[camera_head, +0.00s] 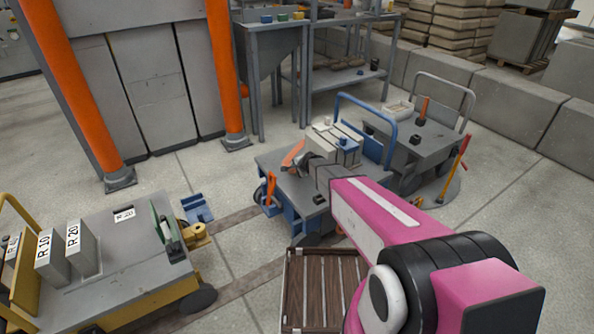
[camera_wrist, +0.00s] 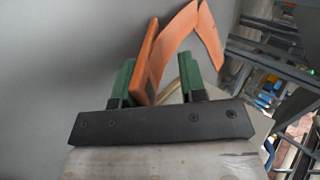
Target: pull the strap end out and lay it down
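An orange strap (camera_wrist: 147,62) stands up between the green fingers of my gripper (camera_wrist: 158,82) in the wrist view. It bends over in a curved piece to the upper right. The strap is close to the left finger, and a grey gap shows between it and the right finger, so the fingers look open. Whether the strap touches the left finger is unclear. In the head view an orange strip (camera_head: 293,153) shows at the left of the blue cart (camera_head: 283,181), beside my dark wrist, which hides the fingertips and part of the cart top.
Light blocks (camera_head: 341,140) stand on the blue cart behind my wrist. A grey cart (camera_head: 415,150) stands to its right. A yellow cart (camera_head: 120,268) with R-labelled plates is at lower left. A slatted wooden pallet (camera_head: 318,292) lies in front. Orange posts (camera_head: 68,85) stand behind.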

